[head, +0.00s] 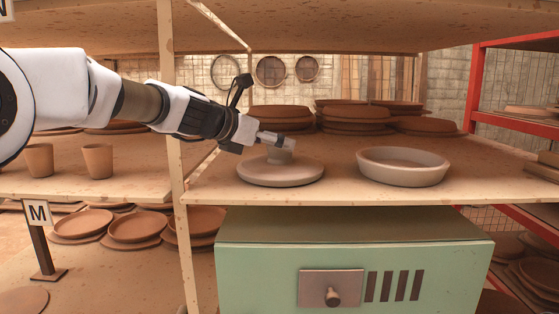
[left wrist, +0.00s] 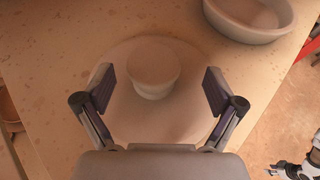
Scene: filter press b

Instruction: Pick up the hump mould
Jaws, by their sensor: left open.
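The hump mould (head: 280,172) is a pale grey round disc with a short knob on top. It sits on the wooden shelf, left of a shallow grey bowl. In the left wrist view the mould's disc (left wrist: 155,110) lies below my left gripper, with its knob (left wrist: 153,66) just ahead of and between the fingers. My left gripper (head: 278,140) comes in from the left at the height of the knob. Its fingers (left wrist: 158,92) are open on either side and apart from the knob.
A grey bowl (head: 402,166) stands to the right on the same shelf. Stacks of brown plates (head: 356,117) stand behind. A wooden post (head: 172,150) rises left of the mould, and another shelf (head: 330,30) hangs above. A green cabinet (head: 350,260) is below.

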